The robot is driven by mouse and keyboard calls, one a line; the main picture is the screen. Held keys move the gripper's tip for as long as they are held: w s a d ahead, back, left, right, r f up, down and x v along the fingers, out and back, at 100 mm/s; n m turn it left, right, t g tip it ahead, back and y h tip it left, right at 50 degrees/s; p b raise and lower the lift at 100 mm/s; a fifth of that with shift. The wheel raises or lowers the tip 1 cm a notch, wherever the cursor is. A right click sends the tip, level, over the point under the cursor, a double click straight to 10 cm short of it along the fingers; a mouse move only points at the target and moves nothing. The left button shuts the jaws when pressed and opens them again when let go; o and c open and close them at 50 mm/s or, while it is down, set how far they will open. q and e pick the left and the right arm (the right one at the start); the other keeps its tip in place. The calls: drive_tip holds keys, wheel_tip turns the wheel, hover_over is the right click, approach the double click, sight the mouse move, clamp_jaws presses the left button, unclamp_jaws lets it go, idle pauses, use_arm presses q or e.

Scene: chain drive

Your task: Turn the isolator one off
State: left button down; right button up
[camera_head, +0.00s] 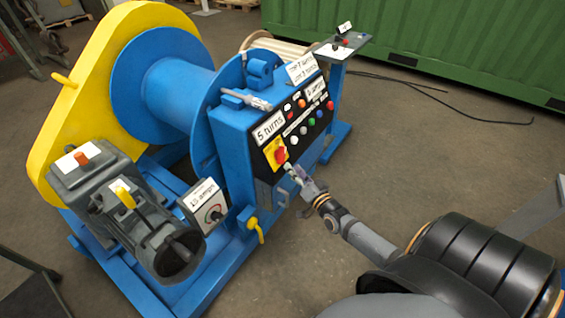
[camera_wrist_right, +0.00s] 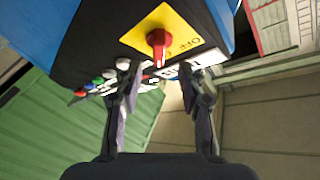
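The isolator is a red rotary knob (camera_head: 281,155) on a yellow plate (camera_head: 270,152), at the lower left of the black control panel on the blue cabinet. In the right wrist view the red knob (camera_wrist_right: 157,42) sits on its yellow plate (camera_wrist_right: 185,27), beyond the fingertips and a little above the gap between them. My right gripper (camera_head: 294,172) is close to the panel, just below and right of the knob. My left gripper is not in view.
Several coloured buttons (camera_head: 302,130) and white labels lie right of the isolator. The blue winch drum (camera_head: 170,85), yellow guard (camera_head: 75,105) and grey motor (camera_head: 125,205) stand left. A yellow-handled valve (camera_head: 253,225) sits below. The floor at the front is clear.

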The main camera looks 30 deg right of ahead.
sight(284, 158)
drive_tip(key=w+b, duration=0.1)
drive_tip(key=w, duration=0.3)
drive_tip(key=shift+f, duration=0.2)
drive_tip(key=w+b, duration=0.1)
drive_tip(key=w, duration=0.2)
drive_tip(key=shift+d+r, duration=0.1)
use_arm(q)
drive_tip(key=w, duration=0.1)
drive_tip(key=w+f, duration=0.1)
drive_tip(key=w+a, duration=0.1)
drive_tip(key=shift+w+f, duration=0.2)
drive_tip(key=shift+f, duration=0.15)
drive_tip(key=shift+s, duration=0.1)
use_arm(e)
clamp_jaws()
